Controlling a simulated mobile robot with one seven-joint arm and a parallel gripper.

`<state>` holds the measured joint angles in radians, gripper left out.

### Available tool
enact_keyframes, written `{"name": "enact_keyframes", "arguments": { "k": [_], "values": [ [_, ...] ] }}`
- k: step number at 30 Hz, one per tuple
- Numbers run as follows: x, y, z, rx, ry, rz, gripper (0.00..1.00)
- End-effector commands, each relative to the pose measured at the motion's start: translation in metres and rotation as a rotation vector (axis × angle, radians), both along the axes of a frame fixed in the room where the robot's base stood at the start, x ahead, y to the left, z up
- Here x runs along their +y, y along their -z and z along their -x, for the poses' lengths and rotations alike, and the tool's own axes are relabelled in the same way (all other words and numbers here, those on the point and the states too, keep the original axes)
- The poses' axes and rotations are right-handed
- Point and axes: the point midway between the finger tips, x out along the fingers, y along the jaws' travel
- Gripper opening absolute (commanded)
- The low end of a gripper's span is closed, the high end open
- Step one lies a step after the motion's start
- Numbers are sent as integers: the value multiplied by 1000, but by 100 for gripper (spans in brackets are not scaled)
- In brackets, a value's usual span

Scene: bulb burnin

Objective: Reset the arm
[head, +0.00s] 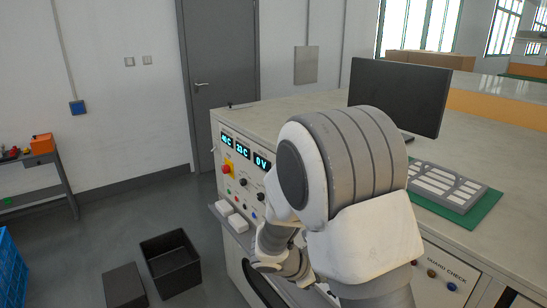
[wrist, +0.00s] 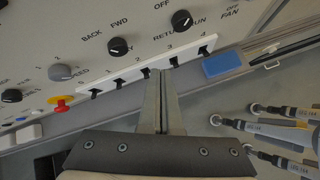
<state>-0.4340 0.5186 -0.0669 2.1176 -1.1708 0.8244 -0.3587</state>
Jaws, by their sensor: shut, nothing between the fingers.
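My gripper (wrist: 160,76) shows in the wrist view with its two fingers together and nothing between them. Its fingertips are close to a white strip (wrist: 137,66) of several black rocker switches on the console panel, between the switches marked 2 and 3. I cannot tell whether they touch it. In the head view my white and grey arm bends over the front of the console (head: 262,116), and my gripper is hidden behind it.
The panel has black knobs (wrist: 181,19), a red stop button (wrist: 60,104) and lit displays (head: 242,151). Several labelled cylindrical parts (wrist: 270,128) lie right of my fingers. A monitor (head: 400,95) and keyboard-like tray (head: 446,187) stand on the console. Black bins (head: 170,262) stand on the floor.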

Motion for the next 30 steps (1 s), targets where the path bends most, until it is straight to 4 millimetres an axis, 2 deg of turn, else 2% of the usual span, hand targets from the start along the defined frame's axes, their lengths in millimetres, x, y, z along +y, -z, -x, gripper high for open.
{"name": "enact_keyframes", "arguments": {
  "k": [1, 3, 12, 20, 30],
  "values": [
    [-8, -19, 7, -42, 74, -47, 0],
    [-16, -38, 19, -90, 173, -108, 0],
    [-39, -107, 78, -287, 580, -388, 0],
    [-42, -151, 133, -442, 898, -651, 0],
    [-25, -191, 197, -606, 1247, -1019, 0]
  ]
}}
